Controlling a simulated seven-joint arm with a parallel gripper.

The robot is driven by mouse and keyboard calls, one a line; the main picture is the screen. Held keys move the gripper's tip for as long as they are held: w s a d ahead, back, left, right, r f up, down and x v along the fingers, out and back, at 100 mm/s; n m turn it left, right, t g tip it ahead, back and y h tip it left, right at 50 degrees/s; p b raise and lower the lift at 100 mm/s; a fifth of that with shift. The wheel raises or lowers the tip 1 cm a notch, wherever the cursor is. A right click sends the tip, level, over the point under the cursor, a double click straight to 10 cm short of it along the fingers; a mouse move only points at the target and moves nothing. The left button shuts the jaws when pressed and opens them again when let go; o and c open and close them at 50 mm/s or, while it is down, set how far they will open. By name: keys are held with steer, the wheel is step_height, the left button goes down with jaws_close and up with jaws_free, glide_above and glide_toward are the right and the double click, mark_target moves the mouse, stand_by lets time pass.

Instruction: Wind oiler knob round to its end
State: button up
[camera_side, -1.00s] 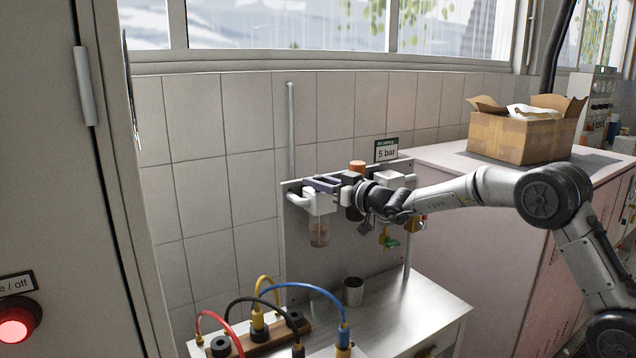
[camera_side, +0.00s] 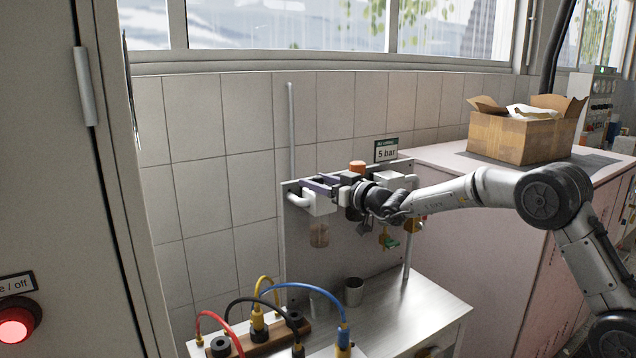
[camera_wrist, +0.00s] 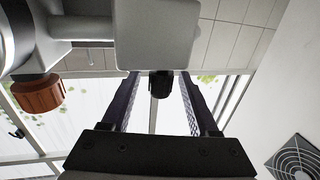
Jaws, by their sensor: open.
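The oiler is the pale grey block (camera_side: 320,204) with a clear bowl (camera_side: 319,235) under it, on the wall panel. In the wrist view its grey block (camera_wrist: 158,35) fills the top middle. A small black knob (camera_wrist: 160,84) sticks out from this block. My gripper (camera_side: 324,185) is at the top of the oiler. In the wrist view my gripper (camera_wrist: 163,90) is open, with one finger on each side of the black knob and a gap on both sides. In the side view the knob is hidden by the fingers.
An orange-brown knob (camera_side: 357,166) stands close to my gripper; it also shows in the wrist view (camera_wrist: 38,95). A metal cup (camera_side: 353,291) and coloured cables (camera_side: 300,288) are on the bench below.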

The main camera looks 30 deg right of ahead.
steer(key=shift+s, duration=0.1)
steer(key=v, duration=1.3)
steer(key=shift+s+d, duration=0.15)
steer(key=shift+s, duration=0.15)
